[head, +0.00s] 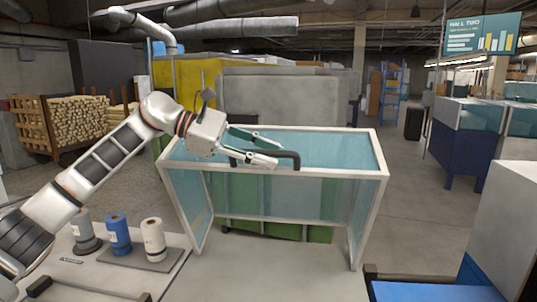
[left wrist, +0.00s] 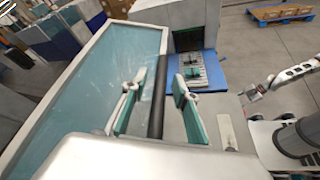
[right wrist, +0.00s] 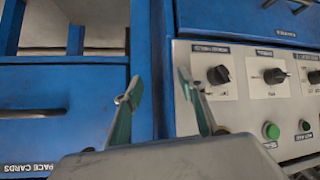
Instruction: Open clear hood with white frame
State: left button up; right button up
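The clear hood with white frame (head: 378,222) stands in the middle of the head view, with tinted see-through panels. Its dark bar handle (head: 284,167) is at the front top edge. My left gripper (head: 275,152) is at the handle's left part. In the left wrist view the dark handle (left wrist: 157,95) runs between the two spread fingers of my left gripper (left wrist: 158,98), with gaps on both sides. My right gripper (right wrist: 165,95) is open and empty in the right wrist view, in front of a blue cabinet; the head view does not show it.
Three spools, one of them blue (head: 118,234), stand on the bench left of the hood. A control panel (right wrist: 245,92) with knobs and green buttons is close to my right gripper. A blue surface (head: 435,291) and a grey box (head: 505,235) are at the right.

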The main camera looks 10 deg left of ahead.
pick_arm(q)
jog(key=v, duration=1.1)
jog(key=shift+s+a, duration=0.1)
jog(key=shift+a, duration=0.05)
